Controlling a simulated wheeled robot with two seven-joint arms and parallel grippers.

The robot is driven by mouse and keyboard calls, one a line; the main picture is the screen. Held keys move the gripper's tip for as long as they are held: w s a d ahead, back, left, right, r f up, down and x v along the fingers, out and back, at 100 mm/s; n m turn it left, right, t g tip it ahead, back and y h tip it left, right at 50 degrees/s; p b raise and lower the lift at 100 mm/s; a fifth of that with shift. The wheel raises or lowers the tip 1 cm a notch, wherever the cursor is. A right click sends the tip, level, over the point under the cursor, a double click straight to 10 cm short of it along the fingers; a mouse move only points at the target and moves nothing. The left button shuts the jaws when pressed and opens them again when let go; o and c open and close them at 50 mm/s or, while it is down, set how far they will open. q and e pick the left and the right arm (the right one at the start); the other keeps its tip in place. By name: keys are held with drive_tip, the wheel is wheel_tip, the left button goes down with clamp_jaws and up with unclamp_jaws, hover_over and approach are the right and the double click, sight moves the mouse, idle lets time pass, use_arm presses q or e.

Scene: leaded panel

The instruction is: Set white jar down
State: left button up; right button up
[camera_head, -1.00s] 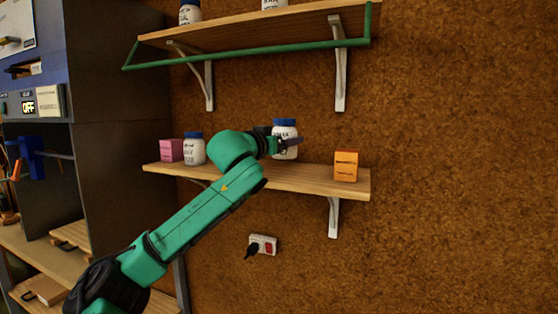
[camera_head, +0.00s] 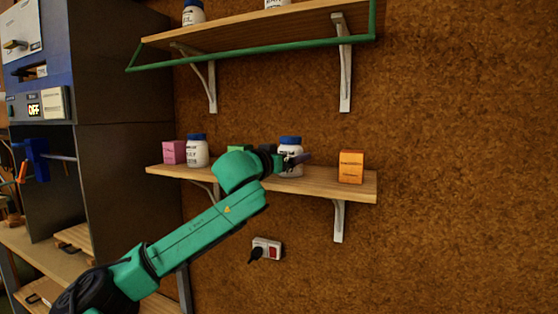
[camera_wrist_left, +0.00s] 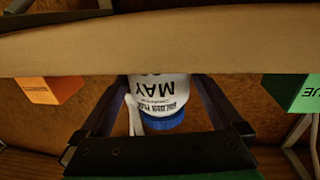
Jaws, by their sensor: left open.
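The white jar (camera_head: 291,168) with a blue lid stands upright on the lower wooden shelf (camera_head: 325,188). My left gripper (camera_head: 294,159) is at the jar, with its fingers on either side of it. In the left wrist view, which is upside down, the jar (camera_wrist_left: 160,95) shows between the two spread fingers, its label reading "MAY". The left gripper (camera_wrist_left: 160,105) is open; I cannot tell whether a finger still touches the jar. My arm hides part of the shelf. My right gripper is not in view.
On the same shelf are a pink box (camera_head: 173,152), another blue-lidded white jar (camera_head: 197,151), a green box (camera_head: 238,149) partly behind my arm, and an orange box (camera_head: 351,166). An upper shelf (camera_head: 250,28) with a green rail hangs above. A socket (camera_head: 267,249) is below.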

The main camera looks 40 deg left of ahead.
use_arm(q)
drive_tip(key=s+d+b, duration=0.2)
drive_tip(key=s+b, duration=0.3)
drive_tip(key=s, duration=0.6)
drive_tip(key=shift+s, duration=0.25)
